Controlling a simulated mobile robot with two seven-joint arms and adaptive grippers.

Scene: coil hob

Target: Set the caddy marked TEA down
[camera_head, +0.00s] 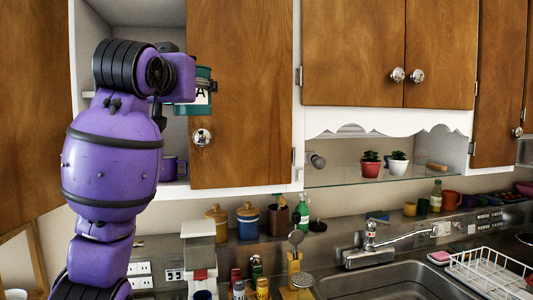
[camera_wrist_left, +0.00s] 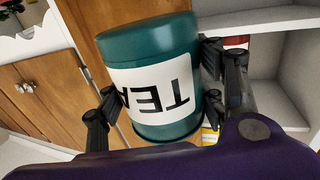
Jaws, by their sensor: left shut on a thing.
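The caddy marked TEA (camera_wrist_left: 150,45) is a dark green cylinder with a white label in the left wrist view. Its lettering appears upside down there. My left gripper (camera_wrist_left: 163,90) is shut on it, with black fingers on both sides of its body. In the head view the caddy (camera_head: 203,78) shows only in part, at the mouth of the open upper left cabinet, beside the wooden door. My left arm hides most of that cabinet, and the fingers are hard to make out there. My right gripper is in neither view.
A purple mug (camera_head: 169,168) stands low in the open cabinet. The wrist view shows white cabinet shelves (camera_wrist_left: 265,22) with a red item (camera_wrist_left: 236,42) and a yellow item (camera_wrist_left: 210,136) close by the gripper. The cabinet door (camera_head: 240,110) stands just right of the caddy.

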